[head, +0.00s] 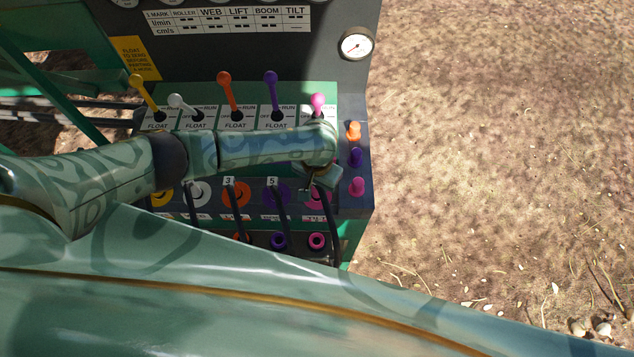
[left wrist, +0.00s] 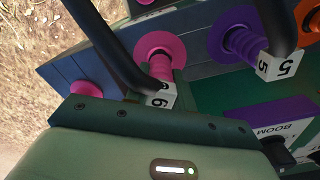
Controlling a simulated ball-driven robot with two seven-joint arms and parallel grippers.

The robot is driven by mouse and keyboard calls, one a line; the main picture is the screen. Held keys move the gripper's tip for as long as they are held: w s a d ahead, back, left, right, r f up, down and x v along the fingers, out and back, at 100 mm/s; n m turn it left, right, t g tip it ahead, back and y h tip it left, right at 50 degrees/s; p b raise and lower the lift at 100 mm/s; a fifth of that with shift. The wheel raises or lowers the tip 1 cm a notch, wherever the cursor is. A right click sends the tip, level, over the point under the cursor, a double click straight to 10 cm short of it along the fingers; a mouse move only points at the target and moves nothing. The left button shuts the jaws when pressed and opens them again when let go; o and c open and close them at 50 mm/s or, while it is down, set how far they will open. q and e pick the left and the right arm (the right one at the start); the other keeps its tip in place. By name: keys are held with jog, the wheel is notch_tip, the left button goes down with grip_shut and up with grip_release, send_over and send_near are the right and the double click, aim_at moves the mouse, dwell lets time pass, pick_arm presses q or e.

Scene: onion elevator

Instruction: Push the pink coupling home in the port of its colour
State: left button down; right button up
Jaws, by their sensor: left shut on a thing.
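The pink coupling (left wrist: 160,60) has a ribbed collar, a white tag marked 6 (left wrist: 160,97) and a black hose. In the left wrist view it is at the pink port at the right end of the port row. In the head view the pink port (head: 315,199) shows partly below the gripper. I cannot tell how deep the coupling sits. My right gripper is not in view.
A purple coupling (left wrist: 243,40) tagged 5 with its hose is beside it. A row of levers, with the pink lever (head: 317,102) at the right end, stands above the ports. Orange, purple and pink caps (head: 357,187) are on the right edge. Bare ground (head: 500,130) lies to the right.

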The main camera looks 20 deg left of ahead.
pick_arm(q)
jog(key=shift+s+f+p, duration=0.1)
jog(key=shift+f+p, duration=0.4)
jog(key=shift+p, duration=0.25)
dwell(2.6)
jog(key=c, duration=0.7)
grip_release()
notch_tip(320, 180, up, 7)
jog(key=p, duration=0.8)
jog(key=shift+r, duration=0.1)
